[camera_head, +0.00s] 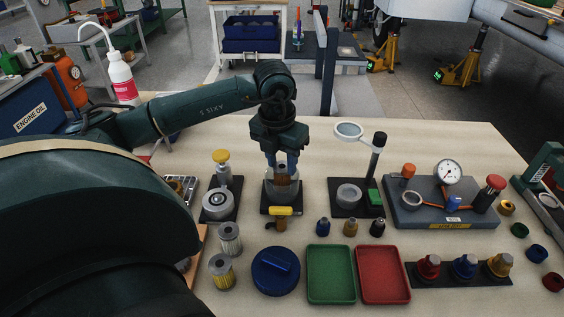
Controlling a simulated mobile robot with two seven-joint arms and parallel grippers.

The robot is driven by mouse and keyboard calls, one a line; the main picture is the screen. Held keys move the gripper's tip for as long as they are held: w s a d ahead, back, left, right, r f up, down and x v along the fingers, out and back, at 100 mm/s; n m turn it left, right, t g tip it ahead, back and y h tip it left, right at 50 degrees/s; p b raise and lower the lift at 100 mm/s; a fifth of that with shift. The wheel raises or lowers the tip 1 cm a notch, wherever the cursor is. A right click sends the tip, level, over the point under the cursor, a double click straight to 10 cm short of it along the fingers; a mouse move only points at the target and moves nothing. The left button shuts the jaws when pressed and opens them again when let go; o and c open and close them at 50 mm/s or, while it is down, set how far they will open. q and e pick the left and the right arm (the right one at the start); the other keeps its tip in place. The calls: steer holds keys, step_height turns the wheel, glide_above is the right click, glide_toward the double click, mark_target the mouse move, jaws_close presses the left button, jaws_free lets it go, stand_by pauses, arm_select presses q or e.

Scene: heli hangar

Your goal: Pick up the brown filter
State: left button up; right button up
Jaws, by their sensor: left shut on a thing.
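My left gripper (281,168) points straight down over a round grey holder (281,195) on a black base. It is shut on the brown filter (282,177), a small brown cylinder between the fingers. The filter is inside or just above the holder; I cannot tell whether it touches the bottom. A yellow-handled valve (282,211) is at the holder's front. My right gripper does not show.
Left stand the yellow-knobbed holder (219,196) and metal filters (222,270). Right are a magnifier stand (349,190) and a gauge block (440,209). In front lie a blue lid (276,278), a green tray (331,299) and a red tray (384,299).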

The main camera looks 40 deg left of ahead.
mark_target(282, 167)
arm_select(q)
steer(key=shift+r+p, duration=1.6)
steer(key=shift+r, duration=0.85)
